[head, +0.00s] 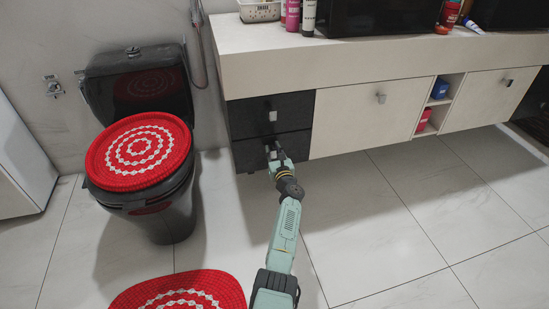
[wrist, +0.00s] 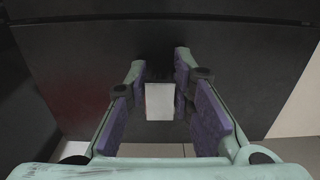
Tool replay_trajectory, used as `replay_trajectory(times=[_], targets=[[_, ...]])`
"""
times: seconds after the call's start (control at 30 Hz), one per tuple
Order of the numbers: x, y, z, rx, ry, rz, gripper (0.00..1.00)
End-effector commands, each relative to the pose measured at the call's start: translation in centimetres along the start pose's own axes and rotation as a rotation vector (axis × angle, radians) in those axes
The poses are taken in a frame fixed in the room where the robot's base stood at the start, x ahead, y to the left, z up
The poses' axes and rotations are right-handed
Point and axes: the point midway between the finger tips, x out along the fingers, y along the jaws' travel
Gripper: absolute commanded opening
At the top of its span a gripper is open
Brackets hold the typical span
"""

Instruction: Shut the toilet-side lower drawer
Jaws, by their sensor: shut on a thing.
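The black lower drawer (head: 247,154) is beside the toilet, under a matching black upper drawer (head: 250,116). Its front looks close to flush with the cabinet; any small gap is hard to tell. My gripper (head: 273,148) reaches up to this front from below right. In the wrist view, the dark drawer front (wrist: 80,75) fills most of the picture. A pale handle (wrist: 160,102) sits between the purple-padded fingers of my gripper (wrist: 160,65), which is shut on it. In the head view, the fingers mostly hide this handle.
The black toilet (head: 165,220) with a red-and-white lid cover (head: 110,165) stands left of the drawers. A red rug (head: 150,296) lies in front of it. A white cabinet door (head: 350,120) and open shelves (head: 446,100) are to the right. The tiled floor at right is clear.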

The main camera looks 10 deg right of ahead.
Motion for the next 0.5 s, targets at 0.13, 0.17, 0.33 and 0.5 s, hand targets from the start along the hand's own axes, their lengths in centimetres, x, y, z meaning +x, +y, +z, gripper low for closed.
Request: replay_trajectory(times=[0.13, 0.17, 0.33, 0.5], targets=[[0.37, 0.04, -0.13, 0.002, 0.001, 0.000, 0.00], [0.42, 0.04, -0.11, 0.002, 0.001, 0.000, 0.00], [0.58, 0.05, 0.01, 0.002, 0.001, -0.001, 0.00], [0.62, 0.06, 0.09, 0.001, 0.000, -0.001, 0.00]])
